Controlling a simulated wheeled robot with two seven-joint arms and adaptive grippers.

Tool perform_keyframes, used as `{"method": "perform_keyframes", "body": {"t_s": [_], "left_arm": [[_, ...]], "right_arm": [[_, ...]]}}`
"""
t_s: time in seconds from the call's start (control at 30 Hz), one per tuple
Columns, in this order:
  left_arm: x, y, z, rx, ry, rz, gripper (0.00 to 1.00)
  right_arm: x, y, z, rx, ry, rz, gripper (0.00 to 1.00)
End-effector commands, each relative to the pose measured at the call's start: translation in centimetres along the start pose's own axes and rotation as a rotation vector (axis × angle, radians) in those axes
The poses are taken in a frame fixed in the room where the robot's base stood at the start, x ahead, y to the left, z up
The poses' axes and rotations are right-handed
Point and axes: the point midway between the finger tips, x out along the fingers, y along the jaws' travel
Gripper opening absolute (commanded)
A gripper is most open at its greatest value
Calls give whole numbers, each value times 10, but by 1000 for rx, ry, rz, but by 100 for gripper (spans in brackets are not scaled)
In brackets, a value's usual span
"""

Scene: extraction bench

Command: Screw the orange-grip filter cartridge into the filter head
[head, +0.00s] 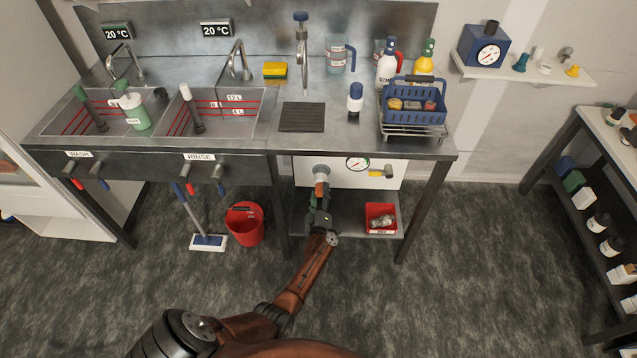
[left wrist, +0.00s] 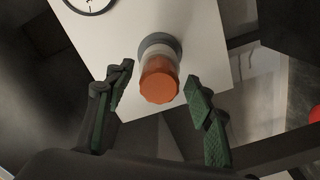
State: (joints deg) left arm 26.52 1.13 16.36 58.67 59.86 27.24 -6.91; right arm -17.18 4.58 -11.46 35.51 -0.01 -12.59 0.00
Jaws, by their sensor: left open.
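The orange-grip filter cartridge (left wrist: 160,85) is in the middle of the left wrist view, its ribbed orange end facing me. Its paler body runs up to the round grey filter head (left wrist: 157,41) on the white panel. I cannot tell how far it is threaded in. In the head view the filter head (head: 321,171) sits under the bench and the orange grip (head: 320,188) shows just below it. My left gripper (left wrist: 160,72) is open, with one green-padded finger on each side of the cartridge and gaps between. My right gripper is not in view.
The white panel (head: 340,177) also carries a pressure gauge (head: 358,163) and a yellow-handled valve (head: 381,173). A red bin (head: 381,217) stands on the lower shelf, right of my gripper. A red bucket (head: 245,222) is on the floor at left. Bench legs flank the panel.

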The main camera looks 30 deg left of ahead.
Motion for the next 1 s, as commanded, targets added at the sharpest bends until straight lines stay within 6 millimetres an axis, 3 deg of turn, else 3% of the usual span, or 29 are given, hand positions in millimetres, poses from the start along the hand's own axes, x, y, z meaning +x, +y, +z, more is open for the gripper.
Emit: {"method": "perform_keyframes", "body": {"t_s": [0.17,0.53,0.6,0.7,0.8,1.0], "left_arm": [[0,-3,1,-189,1,0,49],[0,-4,2,-956,1,-1,49],[-1,-4,2,-1106,2,-1,49],[0,-3,2,-1280,1,-1,49],[0,-1,0,-1374,0,0,49],[0,1,0,-1394,-1,1,49]], "right_arm": [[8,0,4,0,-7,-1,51],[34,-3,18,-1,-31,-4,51],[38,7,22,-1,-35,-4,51],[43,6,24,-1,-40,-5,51],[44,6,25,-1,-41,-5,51],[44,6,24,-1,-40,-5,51]]}}
